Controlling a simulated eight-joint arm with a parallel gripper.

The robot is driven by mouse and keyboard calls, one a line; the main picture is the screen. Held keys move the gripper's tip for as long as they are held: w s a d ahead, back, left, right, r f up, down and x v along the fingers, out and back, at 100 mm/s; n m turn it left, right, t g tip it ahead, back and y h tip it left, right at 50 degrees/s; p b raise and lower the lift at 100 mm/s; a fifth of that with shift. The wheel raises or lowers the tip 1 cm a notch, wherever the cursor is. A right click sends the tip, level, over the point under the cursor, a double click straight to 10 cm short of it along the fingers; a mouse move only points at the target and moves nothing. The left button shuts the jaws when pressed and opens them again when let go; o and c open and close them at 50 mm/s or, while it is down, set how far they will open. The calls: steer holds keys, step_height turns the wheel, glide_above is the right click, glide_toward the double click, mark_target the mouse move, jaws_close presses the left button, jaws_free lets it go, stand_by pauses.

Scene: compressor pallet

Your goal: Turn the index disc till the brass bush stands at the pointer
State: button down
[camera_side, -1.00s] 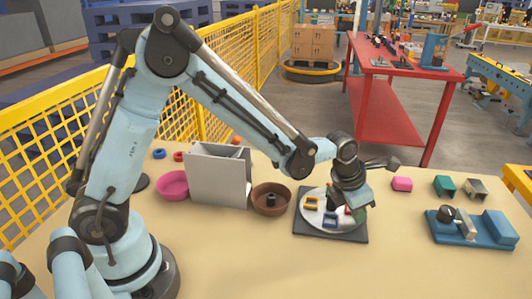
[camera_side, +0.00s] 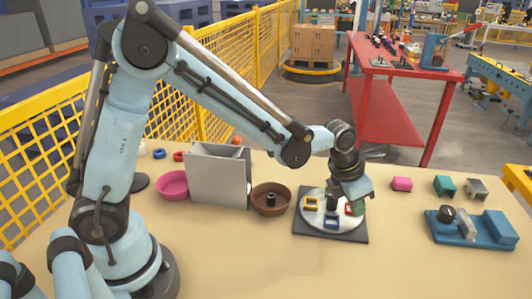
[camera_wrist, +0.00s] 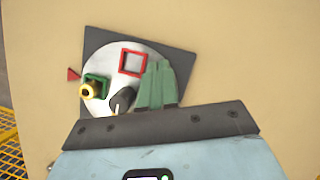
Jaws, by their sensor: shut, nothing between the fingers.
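The pale round index disc (camera_side: 322,222) lies on a dark square plate (camera_side: 300,229); it also shows in the wrist view (camera_wrist: 101,60). The brass bush (camera_wrist: 87,91) stands at a green holder (camera_wrist: 99,80) on the disc's left. The red pointer (camera_wrist: 73,73) is beside the disc's edge, close to the bush but slightly above it in the wrist view. A red square frame (camera_wrist: 133,62) and a black hub (camera_wrist: 122,100) with a white mark sit on the disc. My gripper (camera_wrist: 161,68), with green fingers, is shut and empty over the disc's right side, hiding part of it. Contact cannot be told.
A brown bowl (camera_side: 270,203), grey upright panels (camera_side: 217,181) and a pink bowl (camera_side: 173,184) stand left. A blue fixture (camera_side: 470,232) and small blocks stand right. The front table is clear.

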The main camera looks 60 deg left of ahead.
steer(key=v, duration=0.9)
steer(key=s+a+m+t, duration=0.1)
steer(key=s+a+m, duration=0.4)
steer(key=m, duration=1.1)
steer(key=s+a+m+t+y, duration=0.1)
steer(key=s+a+m, duration=0.4)
steer(key=m, duration=1)
steer(key=s+r+t, duration=0.1)
steer(key=s, duration=0.2)
steer(key=shift+a+m+y, duration=0.3)
steer(key=shift+m, duration=0.1)
